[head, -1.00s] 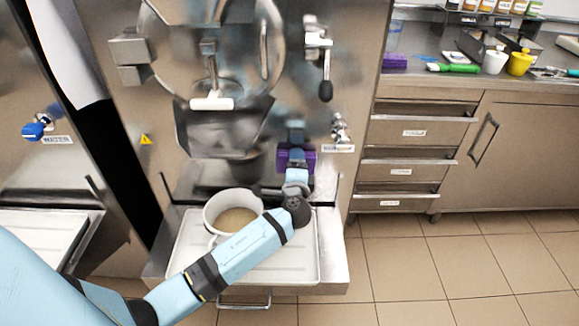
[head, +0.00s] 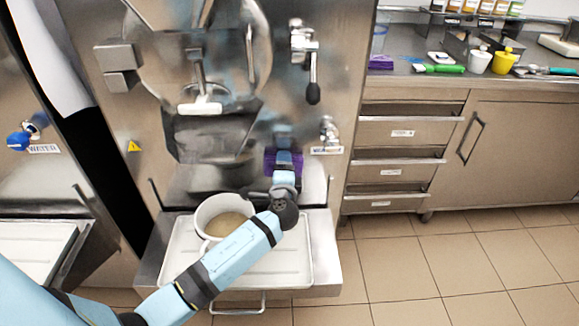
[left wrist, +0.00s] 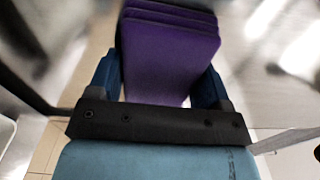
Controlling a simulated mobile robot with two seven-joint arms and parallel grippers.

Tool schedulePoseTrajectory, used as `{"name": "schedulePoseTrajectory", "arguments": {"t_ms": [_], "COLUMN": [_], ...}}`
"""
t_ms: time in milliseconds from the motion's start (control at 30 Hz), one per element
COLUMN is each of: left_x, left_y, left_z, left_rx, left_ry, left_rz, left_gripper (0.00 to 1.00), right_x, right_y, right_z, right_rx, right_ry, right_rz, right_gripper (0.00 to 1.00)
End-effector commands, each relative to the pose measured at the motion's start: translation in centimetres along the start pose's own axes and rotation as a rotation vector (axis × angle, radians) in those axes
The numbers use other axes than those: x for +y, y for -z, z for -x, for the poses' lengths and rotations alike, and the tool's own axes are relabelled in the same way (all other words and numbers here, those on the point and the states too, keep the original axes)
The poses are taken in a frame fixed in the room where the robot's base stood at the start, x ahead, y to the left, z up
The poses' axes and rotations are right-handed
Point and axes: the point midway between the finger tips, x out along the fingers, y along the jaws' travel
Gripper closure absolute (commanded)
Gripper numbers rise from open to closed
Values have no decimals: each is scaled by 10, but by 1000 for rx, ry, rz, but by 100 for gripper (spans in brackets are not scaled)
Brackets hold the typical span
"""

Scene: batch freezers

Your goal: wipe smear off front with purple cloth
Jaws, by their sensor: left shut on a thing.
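The purple cloth (head: 270,165) is a folded, thick pad against the lower right of the middle freezer's steel front (head: 275,120), left of the small tap. It also fills the middle of the left wrist view (left wrist: 170,55). My left gripper (head: 284,157) is shut on the cloth, with a blue finger on each side of it. I cannot make out a distinct smear; the front shows blurred dark and bluish patches, and the cloth and gripper hide part of it. My right gripper is not in view.
A white pot (head: 205,212) with beige contents stands on the freezer's tray (head: 295,265), close to my left forearm. A lever handle (head: 313,92) and a tap (head: 328,130) stick out to the right. A counter (head: 395,82) with tools is further right.

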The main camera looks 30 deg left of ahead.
Motion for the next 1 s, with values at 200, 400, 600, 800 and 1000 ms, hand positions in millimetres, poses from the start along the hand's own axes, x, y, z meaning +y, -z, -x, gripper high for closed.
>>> {"name": "schedulePoseTrajectory", "arguments": {"t_ms": [200, 400, 600, 800, 1000], "left_x": [2, 2, 2, 1, 1], "left_y": [-15, -32, -44, -44, -43], "left_z": [-5, -3, -3, -3, 8], "left_rx": [-15, -15, -15, -15, -12], "left_ry": [3, 4, 4, 4, 3], "left_rz": [-5, -6, -6, -5, -3], "left_gripper": [53, 54, 54, 54, 54], "right_x": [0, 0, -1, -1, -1], "right_y": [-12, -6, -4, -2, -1], "right_z": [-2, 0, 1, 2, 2], "right_rx": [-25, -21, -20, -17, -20], "right_ry": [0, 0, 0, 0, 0], "right_rz": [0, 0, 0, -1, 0], "right_gripper": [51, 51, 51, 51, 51]}}
